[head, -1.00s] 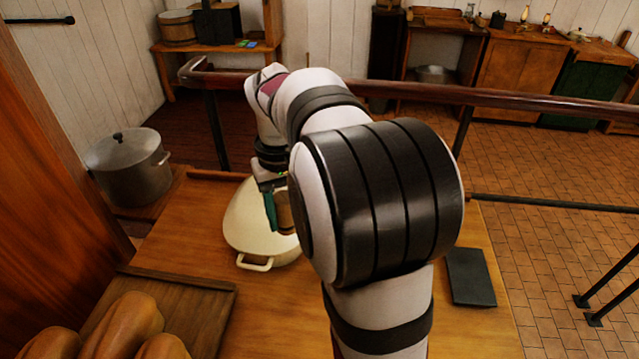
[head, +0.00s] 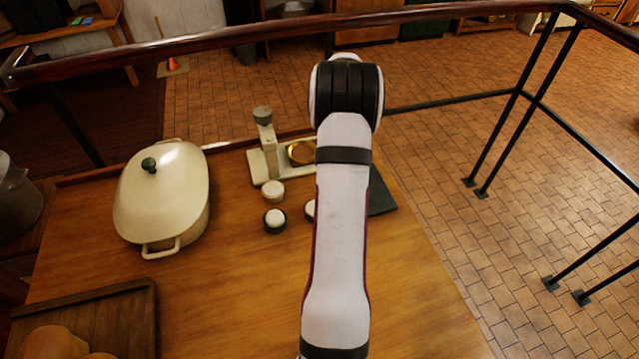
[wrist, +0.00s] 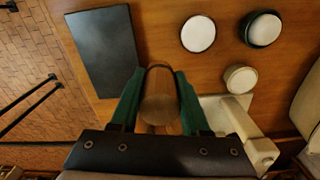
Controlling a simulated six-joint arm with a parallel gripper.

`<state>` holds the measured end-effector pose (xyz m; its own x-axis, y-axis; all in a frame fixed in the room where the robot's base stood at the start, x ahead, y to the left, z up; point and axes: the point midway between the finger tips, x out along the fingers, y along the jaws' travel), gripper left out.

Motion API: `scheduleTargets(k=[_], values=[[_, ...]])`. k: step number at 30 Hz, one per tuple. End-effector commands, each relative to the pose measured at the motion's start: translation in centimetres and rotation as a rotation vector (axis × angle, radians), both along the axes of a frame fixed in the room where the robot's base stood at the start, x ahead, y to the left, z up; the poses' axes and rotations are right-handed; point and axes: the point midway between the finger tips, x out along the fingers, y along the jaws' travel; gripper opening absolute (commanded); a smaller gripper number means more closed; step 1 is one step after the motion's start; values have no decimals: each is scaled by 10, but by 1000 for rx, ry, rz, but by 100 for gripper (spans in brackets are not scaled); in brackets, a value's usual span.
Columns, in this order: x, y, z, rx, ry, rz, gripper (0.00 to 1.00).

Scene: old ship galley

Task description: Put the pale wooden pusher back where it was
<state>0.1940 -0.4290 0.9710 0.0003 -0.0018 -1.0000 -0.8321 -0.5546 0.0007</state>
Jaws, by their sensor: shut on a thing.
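The pale wooden pusher (wrist: 160,100) shows in the wrist view as a brown cylinder seen from its round end. My gripper (wrist: 159,82) is shut on it, with a green finger on each side. In the head view my arm hides both gripper and pusher. A cream stand (head: 268,160) with a grey knob and a brass ring (head: 301,153) stands on the wooden table. Part of the cream stand (wrist: 258,148) shows right of my gripper in the wrist view. I cannot tell how high the pusher is above the table.
Round white-topped pieces (head: 274,220) and (head: 273,191) lie before the stand; another is partly behind my arm. A black slab (wrist: 103,48) lies nearby. A cream lidded pot (head: 160,195) and a bread board (head: 135,318) are left. A rail (head: 230,36) runs behind the table.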

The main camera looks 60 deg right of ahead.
Motion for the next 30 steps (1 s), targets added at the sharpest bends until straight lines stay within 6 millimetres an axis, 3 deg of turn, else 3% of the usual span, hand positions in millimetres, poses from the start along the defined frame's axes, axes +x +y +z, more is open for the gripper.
scheduleTargets(k=[3, 6, 15, 23, 24, 29, 30], values=[[30, -1, -18, 1, 1, 3, 0], [43, -1, -26, 1, 1, 0, 0], [46, -1, -68, 1, 0, -1, 0], [46, -1, -69, 0, 0, 0, 0], [46, -1, -70, 0, 0, 0, 48], [46, -1, -70, 0, 0, 0, 76], [46, -1, -70, 0, 0, 0, 76]])
